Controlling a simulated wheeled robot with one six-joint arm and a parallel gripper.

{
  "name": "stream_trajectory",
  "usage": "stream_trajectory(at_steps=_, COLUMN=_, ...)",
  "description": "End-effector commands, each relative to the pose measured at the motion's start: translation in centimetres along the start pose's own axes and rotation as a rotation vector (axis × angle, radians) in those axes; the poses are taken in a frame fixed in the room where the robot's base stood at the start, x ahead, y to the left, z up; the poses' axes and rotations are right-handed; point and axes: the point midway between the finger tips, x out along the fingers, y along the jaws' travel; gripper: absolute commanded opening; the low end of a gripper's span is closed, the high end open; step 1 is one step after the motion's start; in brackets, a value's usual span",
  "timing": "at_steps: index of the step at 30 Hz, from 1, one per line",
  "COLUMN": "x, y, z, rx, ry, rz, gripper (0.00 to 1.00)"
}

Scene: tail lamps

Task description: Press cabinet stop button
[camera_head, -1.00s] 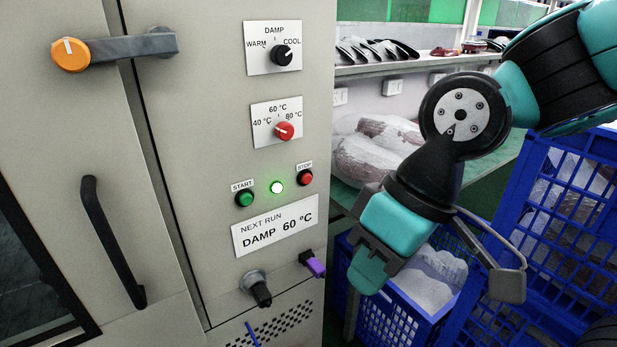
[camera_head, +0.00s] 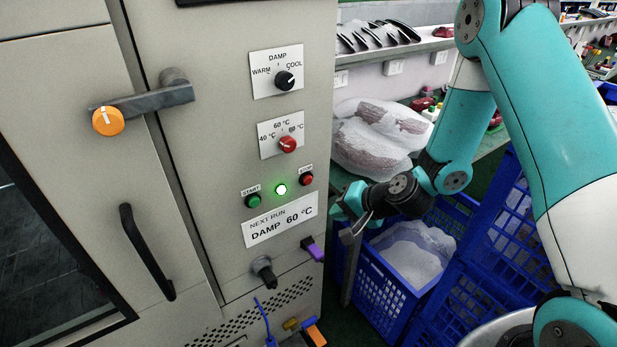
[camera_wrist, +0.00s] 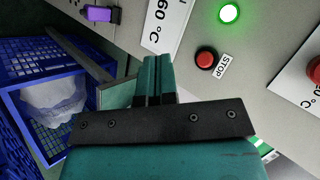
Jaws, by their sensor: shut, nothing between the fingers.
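The red stop button (camera_head: 306,179) sits on the cabinet's front panel (camera_head: 232,150) under a small STOP label, to the right of the lit green lamp (camera_head: 281,190) and the green start button (camera_head: 253,201). In the wrist view the stop button (camera_wrist: 206,58) is ahead and to the right of my fingertips, with its STOP label beside it. My gripper (camera_head: 342,211) is to the right of the panel, near its edge, apart from the button. In the wrist view the fingers (camera_wrist: 157,72) are together and empty. The button is unobstructed.
Above are a DAMP dial (camera_head: 285,80) and a red temperature dial (camera_head: 288,145). A purple-tipped fitting (camera_head: 313,249) and a dark knob (camera_head: 265,272) project below. Blue crates (camera_head: 390,285) with wrapped contents stand right of the cabinet. An orange-ended lever (camera_head: 108,120) is at left.

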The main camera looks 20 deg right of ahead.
Motion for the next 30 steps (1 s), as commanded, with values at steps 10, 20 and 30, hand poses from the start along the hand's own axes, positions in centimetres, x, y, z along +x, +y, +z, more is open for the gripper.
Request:
stream_trajectory(at_steps=10, x=0.5, y=-0.5, z=-0.3, rx=-0.005, ry=-0.003, rz=0.001, gripper=0.0)
stream_trajectory(at_steps=20, x=3.6, y=-2.8, z=-2.6, rx=-0.008, ry=-0.003, rz=0.0, gripper=0.0)
stream_trajectory(at_steps=30, x=5.9, y=-4.3, z=-4.2, rx=-0.005, ry=-0.004, rz=0.001, gripper=0.0)
